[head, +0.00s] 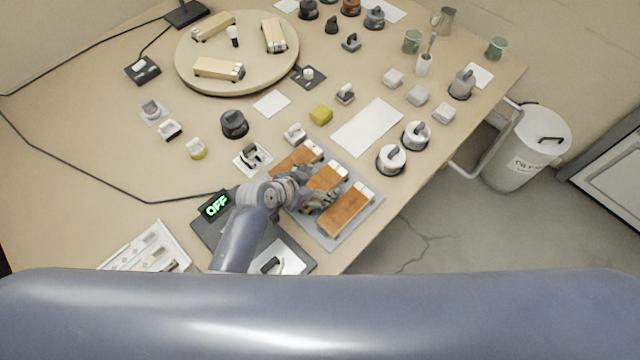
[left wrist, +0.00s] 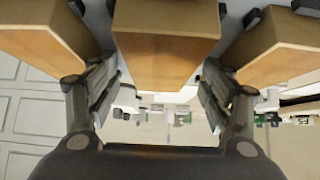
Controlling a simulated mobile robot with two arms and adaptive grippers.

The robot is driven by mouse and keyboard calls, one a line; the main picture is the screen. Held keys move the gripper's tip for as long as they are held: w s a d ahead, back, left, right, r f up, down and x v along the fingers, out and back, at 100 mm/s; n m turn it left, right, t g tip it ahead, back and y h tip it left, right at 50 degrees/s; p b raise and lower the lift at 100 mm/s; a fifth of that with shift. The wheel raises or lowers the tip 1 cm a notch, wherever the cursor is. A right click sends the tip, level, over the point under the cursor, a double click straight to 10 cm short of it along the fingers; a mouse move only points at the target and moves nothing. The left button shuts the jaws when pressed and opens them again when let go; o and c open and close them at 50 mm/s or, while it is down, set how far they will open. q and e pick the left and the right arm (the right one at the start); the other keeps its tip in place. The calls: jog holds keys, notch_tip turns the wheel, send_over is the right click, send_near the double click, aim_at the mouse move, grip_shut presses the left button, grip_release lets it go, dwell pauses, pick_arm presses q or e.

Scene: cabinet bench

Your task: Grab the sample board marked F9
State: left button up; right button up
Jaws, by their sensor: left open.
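Three brown sample boards with white end blocks lie side by side on a grey tray (head: 372,208): the back board (head: 293,160), the middle board (head: 324,180) and the front board (head: 345,210). I cannot read a mark F9 on any of them. My left gripper (head: 316,197) is open at the middle board, whose near end is partly hidden by it. In the left wrist view, the open fingers of the left gripper (left wrist: 160,82) stand on either side of the middle board (left wrist: 165,45), with visible gaps. My right gripper is not in view.
A dark scale (head: 290,245) with a lit display (head: 215,206) is beside my left arm. A round turntable (head: 240,80) carries several pale boards. White-topped pots (head: 391,159) and a white sheet (head: 367,127) lie behind the tray. The table's edge is close on the right.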

pick_arm(q)
jog(key=c, duration=1.2)
jog(key=shift+c, duration=0.2)
